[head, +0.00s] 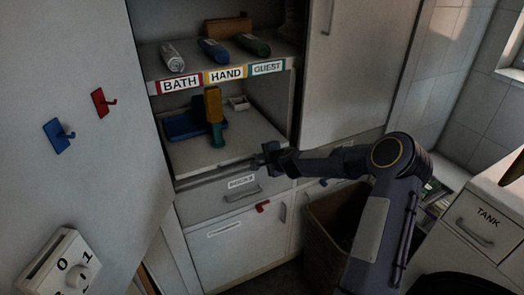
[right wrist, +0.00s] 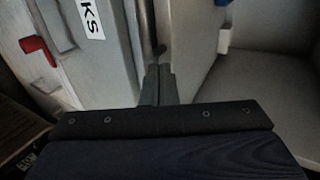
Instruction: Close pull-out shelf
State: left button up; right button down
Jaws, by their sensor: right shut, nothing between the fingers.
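The pull-out shelf (head: 258,137) is a pale board in the open cabinet, below the labelled towel shelf, and its front edge lies above the drawers. A blue tray (head: 183,126) and a yellow and green upright item (head: 214,116) stand on it. My right gripper (head: 261,161) is at the right part of the shelf's front edge, its fingers shut and empty. In the right wrist view its fingers (right wrist: 158,84) point at the gap between the drawer front and a pale board edge. Whether they touch the shelf is unclear. My left gripper is not in view.
Below are a labelled drawer (head: 222,202) with a handle and a lower front with a red hook (head: 262,206). An open cabinet door (head: 85,85) with hooks stands at left. A brown bin (head: 335,210) sits under my right arm. A TANK cabinet (head: 485,222) is at right.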

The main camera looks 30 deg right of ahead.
aim_at(254, 146)
jog(key=shift+w, duration=0.85)
jog(key=shift+w, duration=0.1)
jog(key=shift+w+d+r+p, duration=0.1)
jog(key=shift+w+r+p, duration=0.05)
jog(key=shift+w+p, duration=0.35)
jog(key=w+p, duration=0.1)
jog(key=w, duration=0.2)
jog(key=shift+w+d+p, duration=0.1)
jog(key=shift+w+p, duration=0.1)
jog(key=shift+p, duration=0.1)
